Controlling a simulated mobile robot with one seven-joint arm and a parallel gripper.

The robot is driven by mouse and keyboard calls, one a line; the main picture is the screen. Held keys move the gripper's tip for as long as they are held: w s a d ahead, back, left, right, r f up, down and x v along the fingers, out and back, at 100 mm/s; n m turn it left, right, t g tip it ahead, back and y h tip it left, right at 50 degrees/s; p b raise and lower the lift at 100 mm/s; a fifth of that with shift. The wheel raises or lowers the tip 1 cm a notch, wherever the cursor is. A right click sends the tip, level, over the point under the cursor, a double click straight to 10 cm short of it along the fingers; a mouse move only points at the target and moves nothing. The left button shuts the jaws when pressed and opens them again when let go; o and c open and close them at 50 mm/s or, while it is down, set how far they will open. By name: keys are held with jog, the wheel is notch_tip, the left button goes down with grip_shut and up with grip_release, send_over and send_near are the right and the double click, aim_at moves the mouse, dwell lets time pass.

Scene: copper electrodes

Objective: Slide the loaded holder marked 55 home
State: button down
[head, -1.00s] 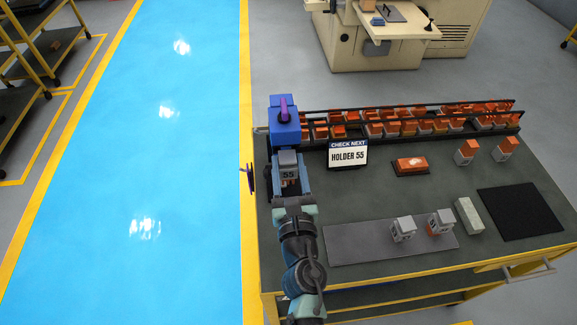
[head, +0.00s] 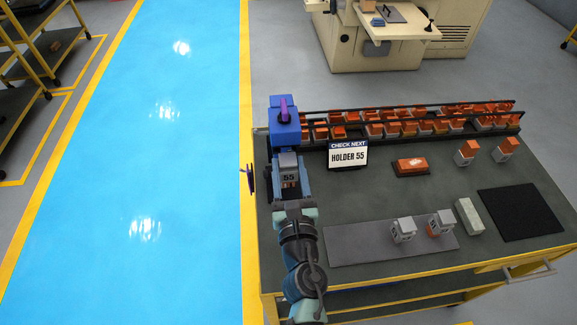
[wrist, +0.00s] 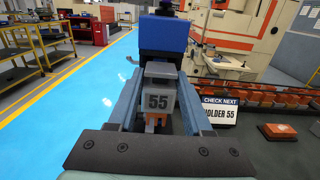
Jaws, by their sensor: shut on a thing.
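The grey holder marked 55 (head: 288,177) is at the left end of the bench, with an orange-brown part showing under its number. In the wrist view the holder (wrist: 158,101) faces me, upright, between the two fingers of my gripper (wrist: 160,105). My gripper (head: 290,184) is shut on it. A blue block (head: 284,131) with a purple handle on top stands directly beyond the holder. The block also shows in the wrist view (wrist: 163,36). The contact between holder and block is hidden, so I cannot tell how far in it sits.
A sign reading HOLDER 55 (head: 347,155) stands just right of my gripper. A long rack (head: 420,137) of orange-topped holders runs along the back. Two grey holders stand on a grey mat (head: 350,245) in front. A black mat (head: 520,211) at right is empty.

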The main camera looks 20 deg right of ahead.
jog(key=shift+r, duration=0.15)
jog(key=shift+b+v, duration=0.3)
jog(key=shift+v, duration=2)
jog(key=shift+w, duration=0.1)
jog(key=shift+x, duration=2)
jog(key=shift+x, duration=0.85)
jog(key=shift+c, duration=2)
grip_release()
jog(key=shift+o, duration=0.8)
